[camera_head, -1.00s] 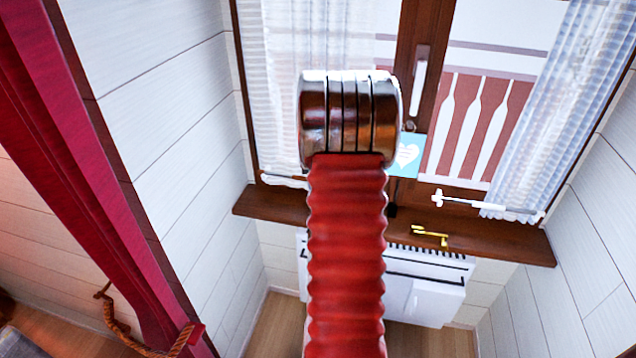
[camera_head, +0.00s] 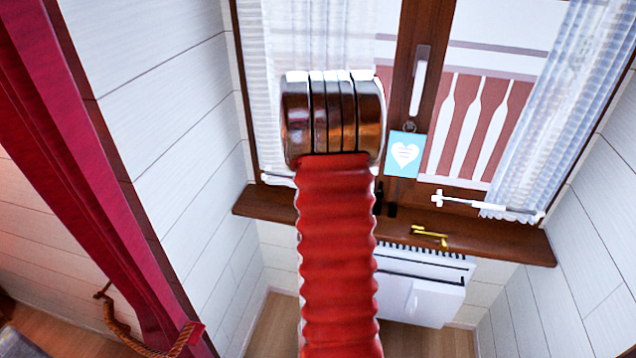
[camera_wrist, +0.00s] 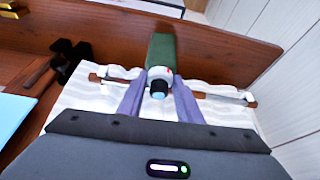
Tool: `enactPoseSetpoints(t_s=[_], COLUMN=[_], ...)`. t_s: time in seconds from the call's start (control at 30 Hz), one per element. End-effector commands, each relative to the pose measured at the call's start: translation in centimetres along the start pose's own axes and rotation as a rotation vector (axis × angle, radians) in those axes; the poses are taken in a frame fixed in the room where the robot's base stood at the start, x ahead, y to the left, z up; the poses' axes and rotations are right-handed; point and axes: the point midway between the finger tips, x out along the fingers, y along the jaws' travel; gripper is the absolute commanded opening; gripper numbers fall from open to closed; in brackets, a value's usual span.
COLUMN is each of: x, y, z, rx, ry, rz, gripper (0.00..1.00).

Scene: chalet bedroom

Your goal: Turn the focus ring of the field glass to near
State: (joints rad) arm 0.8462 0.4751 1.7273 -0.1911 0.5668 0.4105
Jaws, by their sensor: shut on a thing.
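The field glass shows in the wrist view, with a dark green barrel (camera_wrist: 161,52) pointing away. A pale ring (camera_wrist: 160,74) with a small red mark circles its near end, and a black eyepiece (camera_wrist: 158,90) with a bluish lens faces my camera. My gripper (camera_wrist: 158,82) has one purple-grey finger on each side of this near end and is shut on it at the pale ring. The exact contact is too small to make out. In the head view my red arm hides the gripper, and I cannot make out the field glass.
The brown window sill (camera_head: 500,232) carries a yellow key-like object (camera_head: 430,236). A blue card with a white heart (camera_head: 404,154) hangs at the window frame. A white heater (camera_head: 425,295) stands below. A dark object (camera_wrist: 68,58) lies left of the field glass.

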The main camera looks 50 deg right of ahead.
Motion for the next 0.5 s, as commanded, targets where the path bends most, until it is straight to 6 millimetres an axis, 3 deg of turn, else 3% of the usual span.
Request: enactPoseSetpoints(t_s=[0.5], x=[0.03], y=[-0.47], z=[-0.04], rx=[0.285], ry=[0.0], rz=[0.119], gripper=[0.1])
